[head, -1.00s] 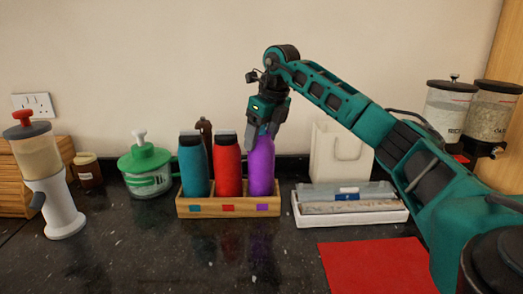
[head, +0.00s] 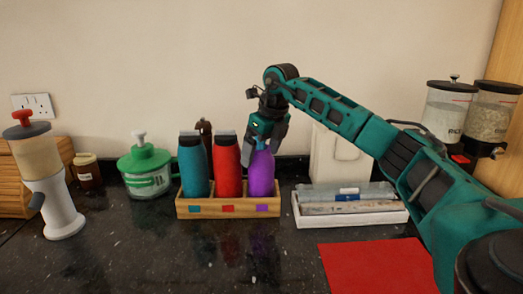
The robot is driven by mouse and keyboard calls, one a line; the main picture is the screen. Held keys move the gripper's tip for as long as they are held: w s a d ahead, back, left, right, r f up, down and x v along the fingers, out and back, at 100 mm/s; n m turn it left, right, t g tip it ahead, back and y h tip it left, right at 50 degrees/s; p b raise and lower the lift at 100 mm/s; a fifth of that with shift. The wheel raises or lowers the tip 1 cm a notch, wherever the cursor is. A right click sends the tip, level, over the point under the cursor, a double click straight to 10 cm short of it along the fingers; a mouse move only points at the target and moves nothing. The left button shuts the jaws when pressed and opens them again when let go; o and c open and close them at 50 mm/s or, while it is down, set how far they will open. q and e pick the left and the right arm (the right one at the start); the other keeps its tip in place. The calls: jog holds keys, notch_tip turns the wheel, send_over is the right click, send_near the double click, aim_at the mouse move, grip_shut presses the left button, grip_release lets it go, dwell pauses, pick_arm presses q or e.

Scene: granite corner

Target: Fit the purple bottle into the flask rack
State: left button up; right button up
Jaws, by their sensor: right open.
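The purple bottle (head: 261,176) stands upright in the right-hand place of the wooden flask rack (head: 209,211), above the purple mark. A red bottle (head: 227,169) stands in the middle place and a teal bottle (head: 193,168) in the left one. My right gripper (head: 262,144) is open at the top of the purple bottle and hides its cap. Its fingers reach down beside the bottle's upper end; I cannot tell whether they touch it. My left gripper is not in view.
A white tray (head: 353,220) with packets lies right of the rack, with a red mat (head: 375,267) in front. A green-lidded container (head: 147,172) stands left of the rack. A brown bottle (head: 205,130) stands behind it.

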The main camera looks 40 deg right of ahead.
jog(key=p+v, duration=0.1)
jog(key=v, duration=1.1)
jog(key=shift+r, duration=0.2)
